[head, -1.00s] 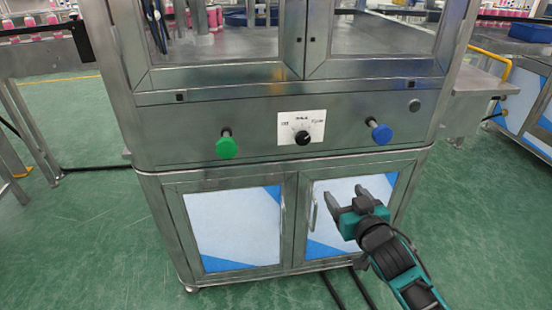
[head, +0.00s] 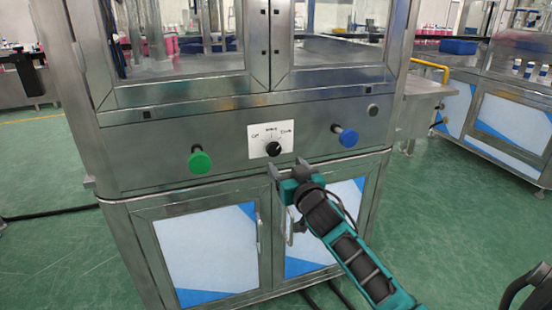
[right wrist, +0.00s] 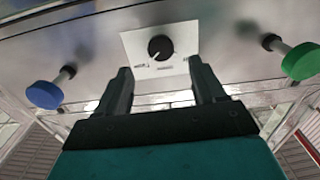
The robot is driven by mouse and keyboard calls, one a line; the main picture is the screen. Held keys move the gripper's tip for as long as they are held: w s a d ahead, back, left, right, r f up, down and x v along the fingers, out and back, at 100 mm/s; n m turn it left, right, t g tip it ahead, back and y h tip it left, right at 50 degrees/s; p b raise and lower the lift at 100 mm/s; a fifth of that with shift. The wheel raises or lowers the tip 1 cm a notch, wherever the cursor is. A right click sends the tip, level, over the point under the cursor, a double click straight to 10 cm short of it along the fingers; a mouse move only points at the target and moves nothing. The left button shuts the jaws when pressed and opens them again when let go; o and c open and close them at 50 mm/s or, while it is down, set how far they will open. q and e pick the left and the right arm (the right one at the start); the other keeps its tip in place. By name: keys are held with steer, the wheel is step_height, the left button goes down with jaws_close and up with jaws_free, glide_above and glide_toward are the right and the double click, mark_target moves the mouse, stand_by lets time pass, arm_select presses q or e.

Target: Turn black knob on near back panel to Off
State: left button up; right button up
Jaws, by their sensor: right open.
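The black knob (head: 273,149) sits on a white label plate (head: 258,134) on the steel front panel. The plate has printed words at left, top and right; the left one looks like Off. In the right wrist view the black knob (right wrist: 161,48) has a light pointer mark and shows just beyond and between the fingers. My right gripper (head: 287,168) is open and empty, a little below the knob and apart from it. It also shows in the right wrist view (right wrist: 160,84). My left gripper is not in view.
A green button (head: 200,161) is left of the plate and a blue button (head: 346,136) is right of it, both sticking out. A small round fitting (head: 373,110) is farther right. Cabinet doors with handles (head: 258,236) are below.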

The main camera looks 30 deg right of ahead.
mark_target(275, 152)
steer(key=b+x, duration=0.1)
steer(key=x, duration=0.5)
steer(key=shift+w+f, duration=0.1)
steer(key=shift+w, duration=0.15)
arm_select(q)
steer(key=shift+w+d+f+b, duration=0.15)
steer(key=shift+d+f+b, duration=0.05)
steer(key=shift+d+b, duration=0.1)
arm_select(e)
steer(key=shift+w+d, duration=0.1)
steer(key=shift+w, duration=0.45)
steer(key=c, duration=1.1)
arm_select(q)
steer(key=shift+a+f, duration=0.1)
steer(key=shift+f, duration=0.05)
arm_select(e)
steer(key=shift+o, duration=0.2)
